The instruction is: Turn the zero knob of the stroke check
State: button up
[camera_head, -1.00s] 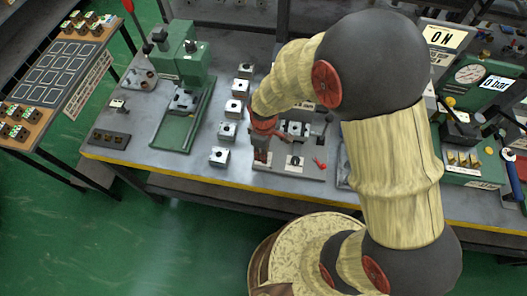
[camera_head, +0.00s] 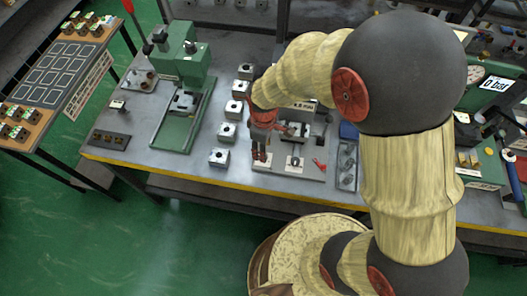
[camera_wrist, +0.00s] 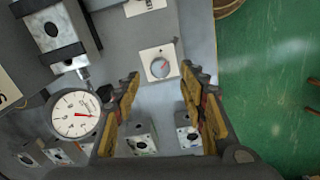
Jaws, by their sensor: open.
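In the wrist view a small round grey knob (camera_wrist: 160,66) with a reddish mark sits on a white square plate on the grey fixture. My gripper (camera_wrist: 161,74) is open, with one finger on each side of the knob's position. I cannot tell how far above it the fingertips are. A white dial gauge (camera_wrist: 75,115) with a red needle lies left of the fingers, beside a metal block (camera_wrist: 55,30). In the head view my gripper (camera_head: 262,154) points down over the left front of the fixture (camera_head: 285,178), largely hiding the knob there.
Several pale valve blocks (camera_head: 219,157) stand in a row left of the fixture. A red lever (camera_head: 319,165) is at its right front, with a grey tray (camera_head: 346,165) beyond. A green press (camera_head: 184,60) stands further left. My arm hides part of the bench's right side.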

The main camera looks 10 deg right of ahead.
notch_tip(320, 180, up, 8)
dwell(0.4)
dwell(0.4)
jog(key=s+d+r+m+t, duration=0.2)
jog(key=s+d+r+m, duration=0.4)
jog(key=r, duration=0.4)
jog(key=s+d+r+m+t, duration=0.3)
jog(key=s+d+r+m, duration=0.2)
jog(key=r, duration=0.5)
jog(key=shift+s+d+r+m+t, duration=0.3)
jog(key=shift+s+d+r+m, duration=0.1)
jog(key=shift+s, duration=0.55)
